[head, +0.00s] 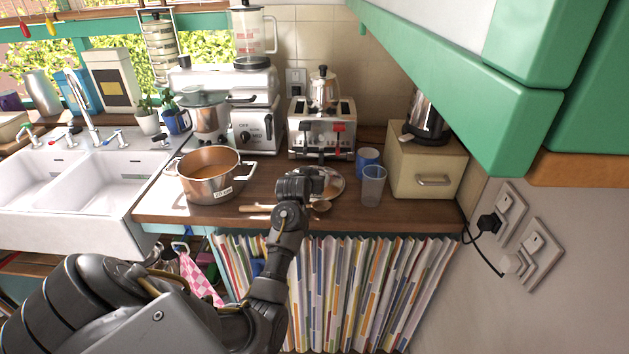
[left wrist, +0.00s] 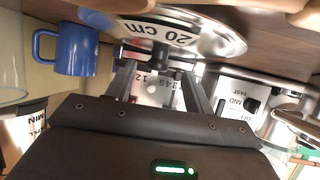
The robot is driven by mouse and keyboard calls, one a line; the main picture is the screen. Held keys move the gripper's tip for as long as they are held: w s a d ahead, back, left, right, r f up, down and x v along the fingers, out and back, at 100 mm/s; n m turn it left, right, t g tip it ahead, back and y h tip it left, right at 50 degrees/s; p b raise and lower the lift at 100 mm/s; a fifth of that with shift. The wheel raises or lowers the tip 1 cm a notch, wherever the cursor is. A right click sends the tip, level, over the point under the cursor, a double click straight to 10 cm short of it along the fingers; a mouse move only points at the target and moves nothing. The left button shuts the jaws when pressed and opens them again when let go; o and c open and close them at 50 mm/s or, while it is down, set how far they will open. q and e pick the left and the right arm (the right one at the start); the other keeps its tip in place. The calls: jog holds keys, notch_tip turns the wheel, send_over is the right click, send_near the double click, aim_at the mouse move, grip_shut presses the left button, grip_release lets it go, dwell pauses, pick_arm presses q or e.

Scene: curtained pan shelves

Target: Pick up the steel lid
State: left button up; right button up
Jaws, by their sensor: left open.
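The steel lid (head: 330,181) lies on the wooden counter in front of the toaster. My left gripper (head: 312,174) is over it and hides its middle and left part. In the left wrist view the shiny lid (left wrist: 222,42) fills the top, with a "20 cm" label. My left gripper (left wrist: 158,68) is open there, its fingertips close to the lid. A dark part shows between and around the tips; I cannot tell whether it is the lid's knob. My right gripper is out of view.
A copper-coloured pot (head: 208,187) stands left of the lid. A wooden spoon (head: 321,207) lies in front. A blue mug (head: 367,161) and a clear cup (head: 373,187) stand close on the right. The toaster (head: 322,141) is behind. A green cabinet (head: 450,75) overhangs at the right.

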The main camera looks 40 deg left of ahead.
pick_arm(q)
jog(key=x, duration=0.3)
jog(key=shift+w, duration=0.15)
jog(key=c, duration=1.1)
grip_shut()
